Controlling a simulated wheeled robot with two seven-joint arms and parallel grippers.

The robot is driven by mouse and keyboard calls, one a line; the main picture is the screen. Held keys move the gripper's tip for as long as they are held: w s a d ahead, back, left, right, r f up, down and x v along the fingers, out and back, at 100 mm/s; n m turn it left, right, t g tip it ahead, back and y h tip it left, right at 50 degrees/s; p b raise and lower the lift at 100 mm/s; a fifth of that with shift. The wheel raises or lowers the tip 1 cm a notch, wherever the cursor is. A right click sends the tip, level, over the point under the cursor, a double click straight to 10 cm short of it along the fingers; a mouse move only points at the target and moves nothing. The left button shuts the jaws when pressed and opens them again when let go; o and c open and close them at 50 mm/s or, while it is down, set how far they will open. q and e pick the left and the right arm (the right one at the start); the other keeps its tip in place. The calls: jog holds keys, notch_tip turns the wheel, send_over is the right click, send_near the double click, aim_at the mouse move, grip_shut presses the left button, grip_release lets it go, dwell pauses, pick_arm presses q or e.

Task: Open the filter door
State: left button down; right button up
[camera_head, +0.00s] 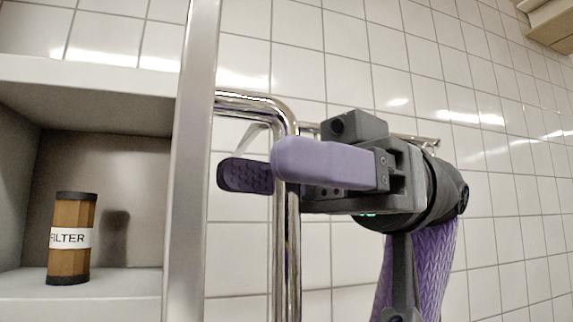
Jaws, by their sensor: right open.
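The filter door (190,180) shows as a tall metal strip, seen nearly edge-on and standing out from the cabinet. A chrome bar handle (287,250) juts from its right side. The brown filter (71,260) with black ends and a white label stands upright on the shelf inside the cabinet, in plain view left of the door. My right gripper (257,168) is open at the handle. One purple finger passes in front of the bar and the other shows behind it; I cannot tell whether either touches. My left gripper is out of view.
The white cabinet (90,77) with its open compartment fills the left side. A white tiled wall (510,220) runs behind my right arm. A beige fixture (550,25) hangs at the upper right corner.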

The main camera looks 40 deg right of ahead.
jog(key=d, duration=1)
jog(key=shift+s+b, duration=0.3)
jog(key=shift+b, duration=0.1)
